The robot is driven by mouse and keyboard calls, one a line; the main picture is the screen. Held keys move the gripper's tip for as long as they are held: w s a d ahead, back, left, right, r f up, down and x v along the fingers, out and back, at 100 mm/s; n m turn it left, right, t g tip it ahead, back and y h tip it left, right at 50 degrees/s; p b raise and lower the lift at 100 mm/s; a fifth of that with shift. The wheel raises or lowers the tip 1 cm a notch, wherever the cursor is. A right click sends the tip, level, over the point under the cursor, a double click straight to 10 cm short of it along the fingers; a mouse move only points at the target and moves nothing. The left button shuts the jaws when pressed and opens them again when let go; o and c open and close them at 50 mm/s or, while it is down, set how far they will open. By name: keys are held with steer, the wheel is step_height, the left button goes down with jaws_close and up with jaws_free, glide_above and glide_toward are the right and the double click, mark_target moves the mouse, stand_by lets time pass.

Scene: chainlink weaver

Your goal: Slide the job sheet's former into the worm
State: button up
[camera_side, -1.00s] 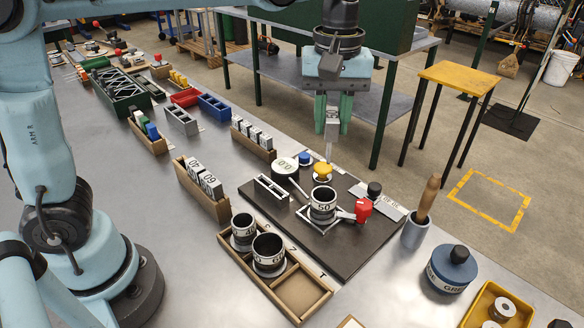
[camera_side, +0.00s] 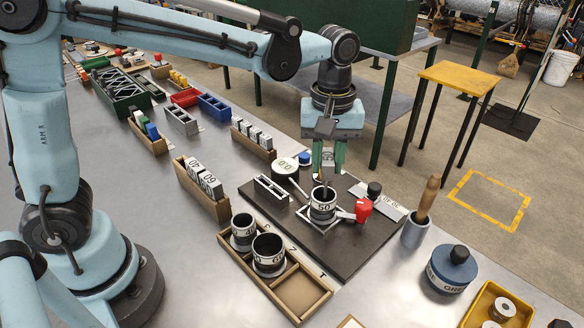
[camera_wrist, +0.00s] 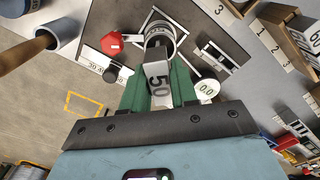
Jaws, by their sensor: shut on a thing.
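My gripper (camera_side: 323,168) is shut on a pale flat former (camera_wrist: 158,88) marked 50, which stands between the green fingers in the wrist view. The worm (camera_side: 322,208) is a short upright cylinder with a white band marked 50 and a dark open top, on a dark board (camera_side: 350,248). It also shows in the wrist view (camera_wrist: 168,28). My gripper is just above the worm, with the former's lower end at its mouth. I cannot tell how far inside that end is. A red knob (camera_side: 363,210) sits beside the worm.
A wooden tray (camera_side: 304,313) with two more cylinders is in front of the board. A wooden rack (camera_side: 203,190) of numbered plates stands left. A wooden-handled tool in a grey cup (camera_side: 415,232) and a blue pot (camera_side: 452,268) stand right.

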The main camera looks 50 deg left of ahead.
mark_target(325, 180)
steer(key=shift+f, duration=2.65)
steer(key=o, duration=1.1)
steer(key=shift+r, duration=0.1)
step_height(325, 180, up, 12)
